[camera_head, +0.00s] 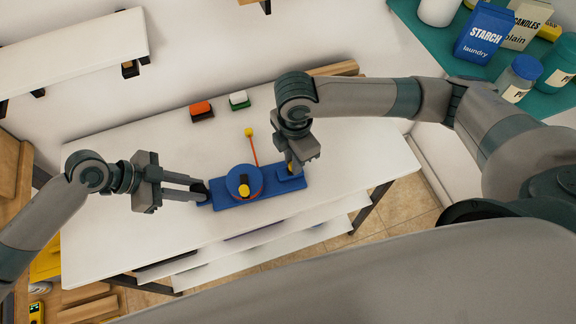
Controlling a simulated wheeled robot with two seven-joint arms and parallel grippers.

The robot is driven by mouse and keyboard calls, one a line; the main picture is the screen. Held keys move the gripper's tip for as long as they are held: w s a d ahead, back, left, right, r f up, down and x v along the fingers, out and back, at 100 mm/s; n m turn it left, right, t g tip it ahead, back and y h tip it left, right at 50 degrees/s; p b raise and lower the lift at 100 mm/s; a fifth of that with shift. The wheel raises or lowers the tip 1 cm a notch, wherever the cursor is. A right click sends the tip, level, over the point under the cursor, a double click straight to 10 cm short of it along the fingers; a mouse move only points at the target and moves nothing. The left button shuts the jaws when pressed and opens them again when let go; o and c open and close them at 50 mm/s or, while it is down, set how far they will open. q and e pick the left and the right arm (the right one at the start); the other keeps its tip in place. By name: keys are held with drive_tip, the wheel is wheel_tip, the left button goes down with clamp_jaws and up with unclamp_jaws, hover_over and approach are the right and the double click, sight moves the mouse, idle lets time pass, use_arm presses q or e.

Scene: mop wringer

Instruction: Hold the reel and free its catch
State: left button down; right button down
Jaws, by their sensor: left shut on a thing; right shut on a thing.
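The reel (236,177) is a round blue drum with a yellow part at its front. It sits on a long blue base (258,197) on the white table. A thin red rod with a yellow ball tip (249,132) rises behind the drum. My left gripper (200,190) is shut on a dark grip at the base's left end. My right gripper (293,169) points down at the base's right end and is shut on a small part there, seemingly the catch. A little yellow shows at its fingertips; the gripper hides most of that part.
On the white table (130,215), a red block (201,109) and a green-and-white block (239,99) lie behind the reel. A teal shelf (425,35) with a blue starch box (484,34) and jars is at upper right. A white wall shelf (70,55) is at upper left.

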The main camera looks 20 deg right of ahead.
drive_tip(key=shift+d, duration=0.45)
idle(0.5)
drive_tip(key=c, duration=1.5)
unclamp_jaws()
drive_tip(key=shift+c, duration=0.2)
wheel_tip(320, 180, up, 12)
